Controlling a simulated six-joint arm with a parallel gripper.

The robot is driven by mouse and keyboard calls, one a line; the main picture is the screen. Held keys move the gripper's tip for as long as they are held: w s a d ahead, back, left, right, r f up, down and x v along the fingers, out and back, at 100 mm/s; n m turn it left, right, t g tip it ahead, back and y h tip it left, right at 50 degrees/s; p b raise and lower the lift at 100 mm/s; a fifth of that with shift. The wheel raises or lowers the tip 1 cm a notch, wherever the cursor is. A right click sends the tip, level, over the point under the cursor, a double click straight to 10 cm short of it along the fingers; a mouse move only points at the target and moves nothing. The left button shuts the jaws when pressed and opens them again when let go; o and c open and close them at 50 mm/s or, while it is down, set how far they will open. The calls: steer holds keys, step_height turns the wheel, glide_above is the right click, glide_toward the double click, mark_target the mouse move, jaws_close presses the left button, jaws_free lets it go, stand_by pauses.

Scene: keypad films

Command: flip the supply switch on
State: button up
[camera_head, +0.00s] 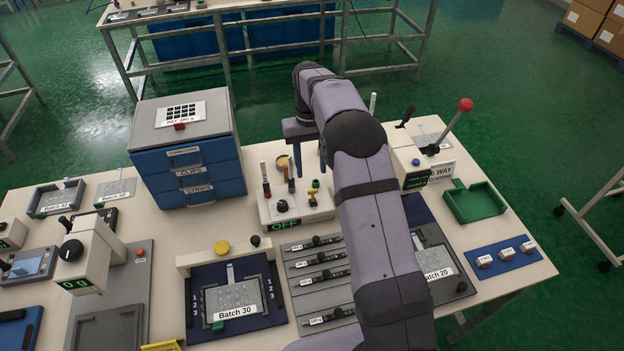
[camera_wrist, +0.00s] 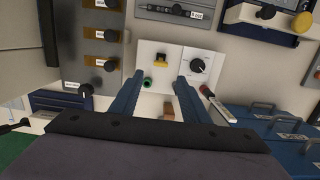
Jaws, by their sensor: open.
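A white control box (camera_head: 300,213) with a green OFF display (camera_head: 287,223) stands at the middle of the bench. It carries a yellow T-shaped handle (camera_head: 313,197), a small green knob (camera_head: 315,184), a black dial (camera_head: 282,205) and a red-tipped lever (camera_head: 266,187). I cannot read which one is labelled supply. In the wrist view the yellow handle (camera_wrist: 161,63) shows between the fingertips of my gripper (camera_wrist: 160,75), with the green knob (camera_wrist: 147,82) by the left finger and the dial (camera_wrist: 198,66) to the right. My gripper is open and empty above the box; contact is not visible.
A blue drawer cabinet (camera_head: 187,160) stands left of the box. A panel of slider rows (camera_head: 320,280) and a Batch 30 fixture (camera_head: 232,300) lie in front. A red-knobbed lever (camera_head: 465,105) and a green tray (camera_head: 474,202) are to the right.

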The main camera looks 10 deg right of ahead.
mark_target(313, 191)
steer(key=shift+s+f+t, duration=0.5)
steer(key=shift+s+f, duration=0.35)
steer(key=shift+s, duration=0.25)
steer(key=shift+w, duration=0.15)
steer(key=shift+f+p, duration=1.25)
steer(key=shift+f, duration=2.4)
steer(key=c, duration=1.1)
